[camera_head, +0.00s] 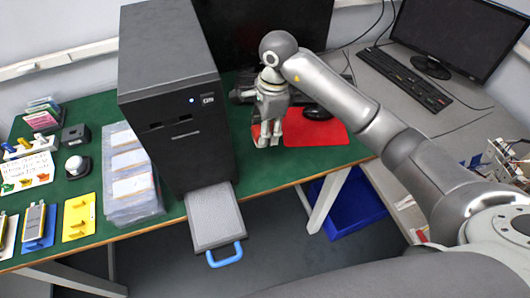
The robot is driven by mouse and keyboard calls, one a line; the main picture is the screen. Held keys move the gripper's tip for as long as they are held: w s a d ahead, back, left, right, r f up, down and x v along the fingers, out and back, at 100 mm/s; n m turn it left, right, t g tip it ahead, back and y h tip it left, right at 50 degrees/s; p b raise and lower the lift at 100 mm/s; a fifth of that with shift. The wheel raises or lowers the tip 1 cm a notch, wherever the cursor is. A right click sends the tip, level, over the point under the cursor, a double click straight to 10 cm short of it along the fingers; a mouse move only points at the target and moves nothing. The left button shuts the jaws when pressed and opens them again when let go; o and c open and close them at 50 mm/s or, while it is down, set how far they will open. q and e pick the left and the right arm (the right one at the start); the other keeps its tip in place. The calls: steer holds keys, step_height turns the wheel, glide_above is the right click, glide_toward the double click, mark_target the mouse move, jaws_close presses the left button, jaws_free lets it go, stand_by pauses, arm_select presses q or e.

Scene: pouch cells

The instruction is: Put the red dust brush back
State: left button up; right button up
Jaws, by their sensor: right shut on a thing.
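My right gripper (268,142) points down over the green desk, just right of the black tower, at the left part of a red mat (318,131). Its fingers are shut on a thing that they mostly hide. Red shows on both sides of the fingers; I cannot tell whether this is the red dust brush or only the mat. No brush can be made out clearly elsewhere. A small red thing (421,236) shows at the grey table's front edge, partly behind my right arm, too small to identify. My left gripper is not in view.
The black tower (170,60) has an extended grey tray (214,218) with a blue handle. A black mouse (317,113) sits at the mat. Clear plastic boxes (132,180), yellow and blue holders stand left. A keyboard (405,78) and monitor stand right; a blue bin (350,205) is below.

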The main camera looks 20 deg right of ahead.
glide_above(263, 164)
steer(key=f, duration=0.4)
steer(key=f+p, duration=0.1)
steer(key=f, duration=0.1)
steer(key=shift+d+f, duration=0.35)
steer(key=shift+f, duration=0.55)
step_height(263, 164, down, 3)
steer(key=shift+f+p, duration=0.15)
steer(key=shift+p, duration=0.2)
steer(key=shift+f, duration=0.1)
steer(key=shift+c, duration=0.2)
steer(key=shift+f, duration=0.15)
steer(key=o, duration=1.1)
